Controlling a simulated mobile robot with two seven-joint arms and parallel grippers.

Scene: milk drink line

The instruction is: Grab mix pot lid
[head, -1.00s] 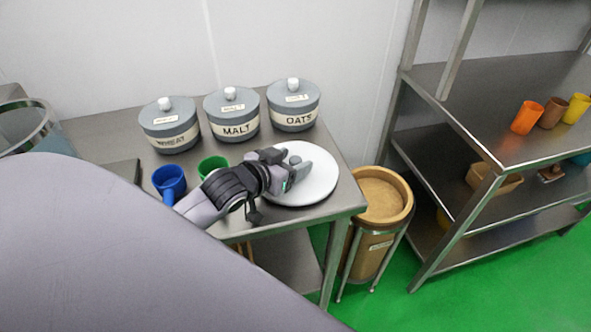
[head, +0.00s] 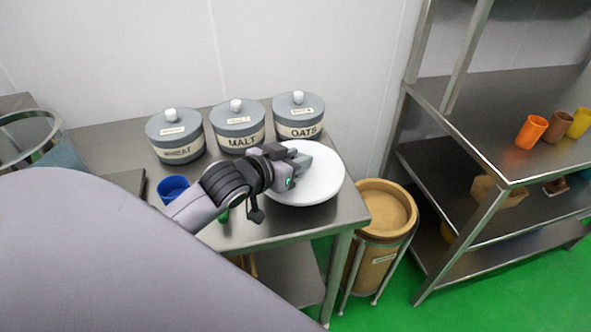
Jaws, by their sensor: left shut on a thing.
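The mix pot lid appears to be the round white disc (head: 322,184) over the right end of the steel table. My left gripper (head: 296,166) reaches across from the left and is shut on this lid near its middle. The fingers hide the gripped part, probably a knob. The lid is roughly level and seems to be a little above the table top, though the gap is hard to judge. My right gripper is not in view.
Grey canisters labelled wheat (head: 176,137), malt (head: 238,127) and oats (head: 299,117) stand behind the lid. A blue cup (head: 172,188) and a mostly hidden green cup (head: 223,215) are by my arm. A brown bin (head: 384,212) and steel shelves (head: 480,105) stand right.

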